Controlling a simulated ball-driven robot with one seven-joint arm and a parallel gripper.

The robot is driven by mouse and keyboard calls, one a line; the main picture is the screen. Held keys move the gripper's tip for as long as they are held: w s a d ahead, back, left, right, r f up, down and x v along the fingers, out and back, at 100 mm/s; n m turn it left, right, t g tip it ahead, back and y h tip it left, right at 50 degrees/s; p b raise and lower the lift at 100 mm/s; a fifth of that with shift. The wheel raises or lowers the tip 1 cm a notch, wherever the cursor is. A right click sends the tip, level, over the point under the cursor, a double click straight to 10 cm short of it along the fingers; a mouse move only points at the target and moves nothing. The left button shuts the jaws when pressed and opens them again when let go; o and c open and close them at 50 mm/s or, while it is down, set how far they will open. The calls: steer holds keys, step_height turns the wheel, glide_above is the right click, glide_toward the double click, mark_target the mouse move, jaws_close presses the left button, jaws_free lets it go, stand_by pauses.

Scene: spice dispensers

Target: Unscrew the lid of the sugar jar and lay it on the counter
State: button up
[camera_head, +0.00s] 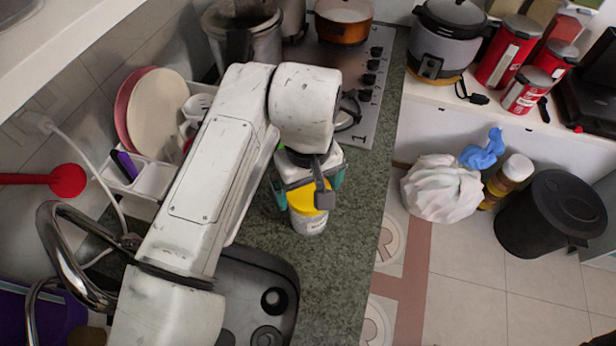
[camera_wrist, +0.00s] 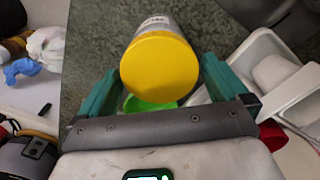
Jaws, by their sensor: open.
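The sugar jar (camera_head: 309,222) is a white container with a yellow lid (camera_head: 301,196), standing on the dark green speckled counter (camera_head: 335,262). My gripper (camera_head: 310,186) is above the jar, and my arm hides part of it. In the wrist view the yellow lid (camera_wrist: 158,68) faces the camera, with the white jar body (camera_wrist: 158,23) behind it. The teal fingers of my gripper (camera_wrist: 155,85) are open, one on each side of the lid, with gaps visible. The lid appears to be on the jar.
A green round thing (camera_wrist: 148,104) shows below the lid in the wrist view. A white dish rack (camera_head: 155,180) with plates (camera_head: 158,100) stands left of my arm. The sink (camera_head: 262,290) is in front, the stove (camera_head: 370,70) behind. Counter right of the jar is clear to its edge.

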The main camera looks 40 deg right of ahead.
steer(key=c, duration=0.9)
steer(key=shift+r+n+p, duration=0.15)
steer(key=shift+n+p, duration=0.85)
steer(key=shift+n, duration=0.1)
steer(key=n+p, duration=0.3)
steer(key=n, duration=0.2)
steer(key=shift+a+n, duration=0.1)
steer(key=shift+n, duration=0.9)
